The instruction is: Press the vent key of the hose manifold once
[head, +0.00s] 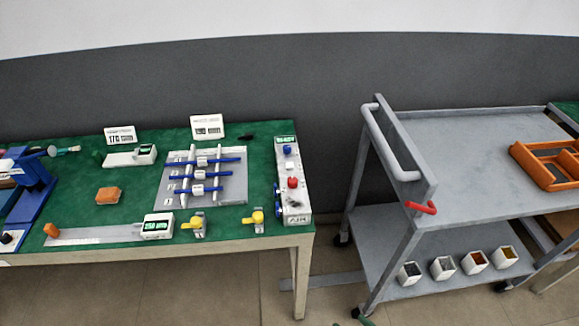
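A narrow white unit, which looks like the hose manifold (299,207), stands along the right end of the green-topped table. Its top carries a blue knob or key (287,150) toward the back and a red one (292,183) near the middle. A green display (286,140) at its far end seems to read READY, and its near end is marked AIR. Blue fittings (279,210) stick out of its left side. I cannot read which key is the vent key. Neither of my grippers is in view, and nothing touches the unit.
A grey board with blue rods (234,190) lies left of the unit, with yellow-topped valves (257,218) at the table's front edge. Left are an orange block (108,195) and a blue stand (38,195). A grey cart (460,150) stands right, across a floor gap.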

